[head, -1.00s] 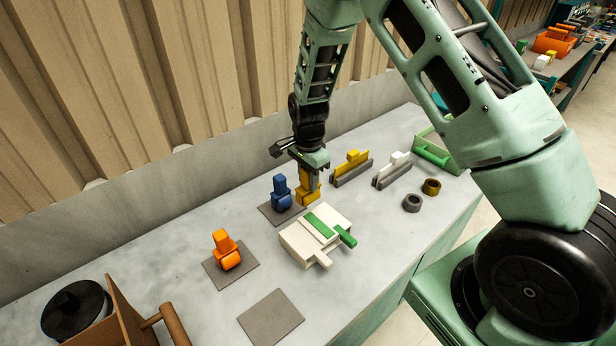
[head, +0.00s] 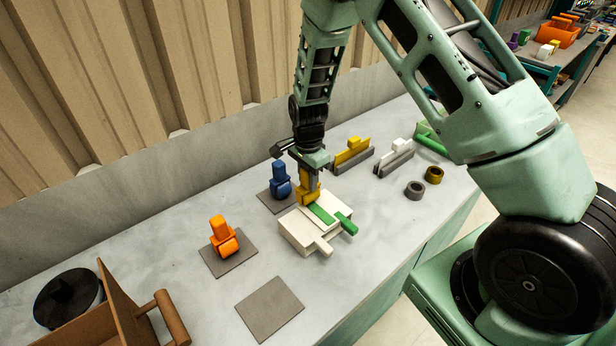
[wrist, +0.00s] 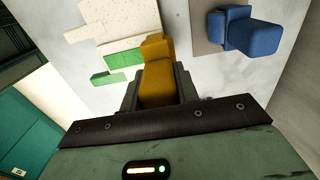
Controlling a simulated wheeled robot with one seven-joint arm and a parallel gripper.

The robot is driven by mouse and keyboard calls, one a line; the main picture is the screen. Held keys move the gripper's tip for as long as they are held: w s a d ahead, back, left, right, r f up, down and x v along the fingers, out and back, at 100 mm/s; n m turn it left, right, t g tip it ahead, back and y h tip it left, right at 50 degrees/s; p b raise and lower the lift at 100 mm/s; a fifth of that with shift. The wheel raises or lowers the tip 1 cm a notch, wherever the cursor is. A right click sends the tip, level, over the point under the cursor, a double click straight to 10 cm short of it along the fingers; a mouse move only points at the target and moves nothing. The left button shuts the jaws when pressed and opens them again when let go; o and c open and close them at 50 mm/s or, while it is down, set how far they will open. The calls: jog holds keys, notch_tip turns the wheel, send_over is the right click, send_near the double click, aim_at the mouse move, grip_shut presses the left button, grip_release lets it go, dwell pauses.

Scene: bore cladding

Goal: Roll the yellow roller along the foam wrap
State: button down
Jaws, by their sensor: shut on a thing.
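My gripper (head: 311,175) points down and is shut on the yellow roller (head: 307,194). The roller also shows between the fingers in the wrist view (wrist: 156,80). In the head view the roller is at the back edge of the cream foam wrap (head: 297,232), by the far end of its green strip (head: 321,213). I cannot tell whether it touches the foam. A cream tab and a green tab (head: 346,224) stick out at the wrap's near right side. In the wrist view the foam (wrist: 115,22) and green strip (wrist: 122,58) lie beyond and left of the roller.
A blue roller (head: 280,181) stands close left of my gripper on a grey mat. An orange roller (head: 222,237) stands on another mat; a third mat (head: 269,308) is empty. Yellow and white long-bladed tools (head: 393,158) and two rings (head: 415,190) lie to the right.

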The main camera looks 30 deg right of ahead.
jog(key=shift+f+b, duration=0.3)
jog(key=shift+f, duration=0.3)
dwell(0.6)
jog(key=shift+s, duration=0.15)
jog(key=shift+s+d, duration=0.15)
jog(key=shift+s, duration=0.6)
jog(key=shift+s+d, duration=0.15)
jog(key=shift+s, duration=0.6)
jog(key=shift+s+d+f, duration=0.1)
jog(key=shift+s+d, duration=0.05)
jog(key=shift+s, duration=0.7)
jog(key=shift+s+d+f, duration=0.1)
jog(key=shift+s+d, duration=0.05)
jog(key=shift+s, duration=0.65)
jog(key=shift+s+d+r, duration=0.1)
jog(key=shift+s+d, duration=0.05)
jog(key=shift+s, duration=0.7)
jog(key=shift+s+d+r, duration=0.1)
jog(key=shift+s+d, duration=0.05)
jog(key=shift+s, duration=0.65)
jog(key=shift+r, duration=0.1)
